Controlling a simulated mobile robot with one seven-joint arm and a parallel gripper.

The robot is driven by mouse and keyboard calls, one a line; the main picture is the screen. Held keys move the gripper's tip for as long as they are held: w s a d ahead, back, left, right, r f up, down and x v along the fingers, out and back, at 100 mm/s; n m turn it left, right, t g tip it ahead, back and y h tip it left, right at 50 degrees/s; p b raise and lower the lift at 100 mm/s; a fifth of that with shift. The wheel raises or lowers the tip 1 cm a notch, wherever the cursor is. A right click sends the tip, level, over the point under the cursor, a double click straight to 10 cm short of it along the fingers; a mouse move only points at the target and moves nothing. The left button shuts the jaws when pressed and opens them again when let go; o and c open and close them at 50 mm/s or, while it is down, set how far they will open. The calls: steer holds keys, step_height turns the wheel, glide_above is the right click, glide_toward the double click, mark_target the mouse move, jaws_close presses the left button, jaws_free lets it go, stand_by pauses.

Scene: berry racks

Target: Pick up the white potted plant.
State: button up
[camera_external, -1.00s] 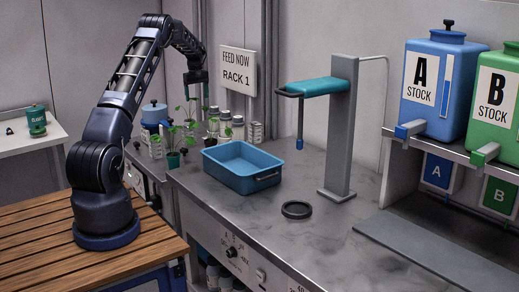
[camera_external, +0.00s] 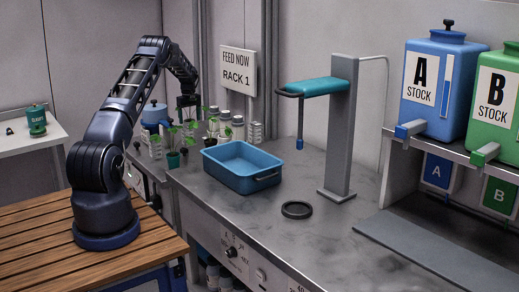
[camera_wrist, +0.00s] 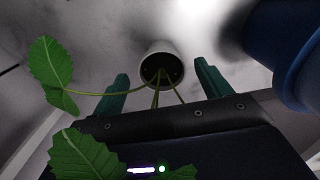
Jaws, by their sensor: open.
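The white potted plant shows in the wrist view as a round white pot (camera_wrist: 158,57) with dark soil, seen from above. Its thin green stems rise toward the camera, with large leaves (camera_wrist: 52,68) at the left and bottom. My gripper (camera_wrist: 160,72) has its two teal fingers apart, one on either side of the pot in the picture. I cannot tell whether they touch it. In the external view my gripper (camera_external: 188,116) hangs low over the plants at the back left of the bench. The white pot is hard to pick out there.
A green pot (camera_external: 173,160) stands near the bench's left edge. Pale jars (camera_external: 238,130) stand right of the plants, and a blue lidded container (camera_external: 153,115) behind left. A blue tray (camera_external: 241,182) is in front. A large blue object (camera_wrist: 285,50) is close at right in the wrist view.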

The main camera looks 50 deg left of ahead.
mark_target(189, 120)
step_height(189, 120, down, 5)
steer(key=shift+s+r, duration=0.1)
steer(key=c, duration=1.1)
